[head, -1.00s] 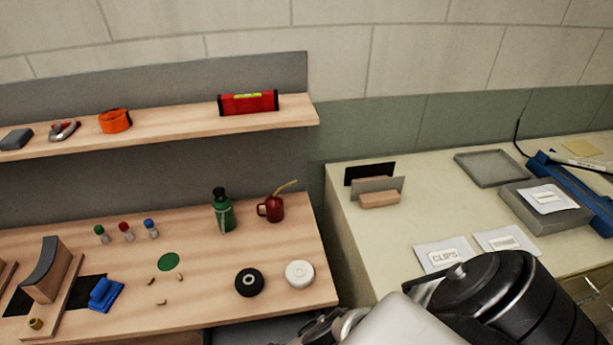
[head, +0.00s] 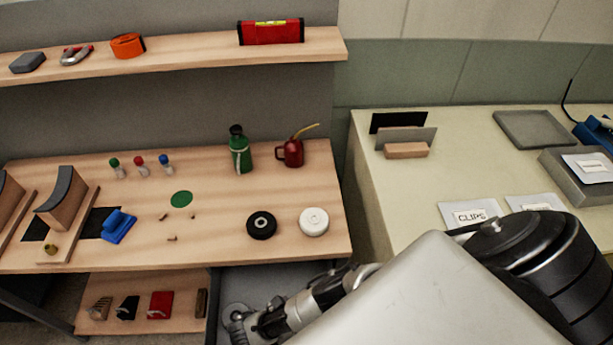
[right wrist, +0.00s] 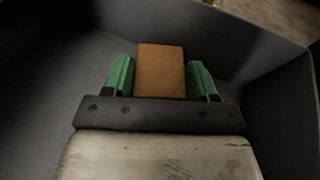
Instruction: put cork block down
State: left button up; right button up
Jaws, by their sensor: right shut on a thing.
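The cork block (right wrist: 160,68) is an orange-brown block in the right wrist view. It sits between the two green fingers of my right gripper (right wrist: 161,78), which is shut on it. The gripper and block are over or inside a dark grey bin (right wrist: 50,90); I cannot tell whether the block touches the bin's floor. In the head view my right arm reaches down to the same grey bin (head: 285,278) below the workbench's front edge, and the block cannot be made out there. My left gripper is not in view.
The workbench (head: 120,250) holds a black roll (head: 261,225), a white roll (head: 313,221), a green bottle (head: 240,150) and a red oil can (head: 290,152). A low shelf (head: 140,288) with several small blocks stands left of the bin. A cream counter (head: 385,200) is at right.

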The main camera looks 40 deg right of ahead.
jog(key=shift+d+f+b, duration=0.15)
jog(key=shift+f+b, duration=0.15)
jog(key=shift+f, duration=0.25)
jog(key=o, duration=0.9)
jog(key=shift+r, duration=0.1)
